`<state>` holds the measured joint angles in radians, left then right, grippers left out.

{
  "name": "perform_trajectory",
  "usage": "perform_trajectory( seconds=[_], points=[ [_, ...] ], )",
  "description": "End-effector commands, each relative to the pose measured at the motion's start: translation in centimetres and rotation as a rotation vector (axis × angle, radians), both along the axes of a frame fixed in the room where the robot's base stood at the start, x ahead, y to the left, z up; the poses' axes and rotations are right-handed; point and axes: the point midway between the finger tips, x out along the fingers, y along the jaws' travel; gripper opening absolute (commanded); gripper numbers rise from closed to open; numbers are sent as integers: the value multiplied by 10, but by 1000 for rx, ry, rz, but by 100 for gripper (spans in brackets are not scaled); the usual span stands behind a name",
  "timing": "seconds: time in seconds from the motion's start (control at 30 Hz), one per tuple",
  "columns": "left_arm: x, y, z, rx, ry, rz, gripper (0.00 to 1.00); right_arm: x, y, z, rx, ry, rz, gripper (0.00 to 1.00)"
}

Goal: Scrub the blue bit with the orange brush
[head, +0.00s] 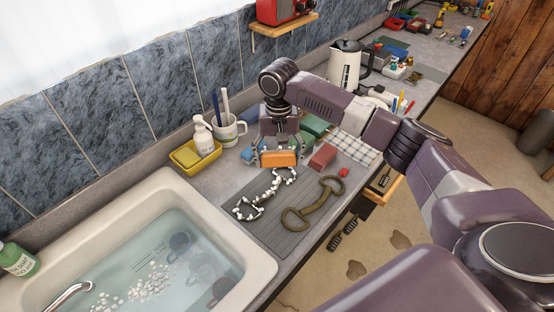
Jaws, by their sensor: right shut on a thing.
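My right gripper (279,149) is shut on the orange brush (279,159), held above the far end of a grey ribbed mat. A bit covered in white foam (265,194) lies on the mat just below the brush. Foam hides most of its colour, so I cannot tell whether it is the blue bit. I cannot tell whether the brush touches it. An olive-brown bit (313,208) lies beside it, to the right. My left gripper is not in view.
The sink (258,262) holds water, suds and dark submerged items. A red block (322,158), checked cloth (356,149) and kettle (345,66) are to the right.

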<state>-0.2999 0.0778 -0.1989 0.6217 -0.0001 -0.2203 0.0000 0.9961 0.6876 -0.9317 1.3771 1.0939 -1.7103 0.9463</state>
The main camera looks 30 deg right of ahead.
Motion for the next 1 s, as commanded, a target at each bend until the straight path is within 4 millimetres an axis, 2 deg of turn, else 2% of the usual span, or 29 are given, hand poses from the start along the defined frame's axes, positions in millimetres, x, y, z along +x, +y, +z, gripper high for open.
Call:
perform_trajectory(
  seconds=[0.53,0.7,1.0],
  points=[
    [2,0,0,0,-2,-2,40,-56,-21,51,0,-1,0,47],
    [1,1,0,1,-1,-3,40,-62,-23,57,0,0,0,47],
    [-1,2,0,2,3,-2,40,-62,-23,57,0,0,0,47]
  ],
)
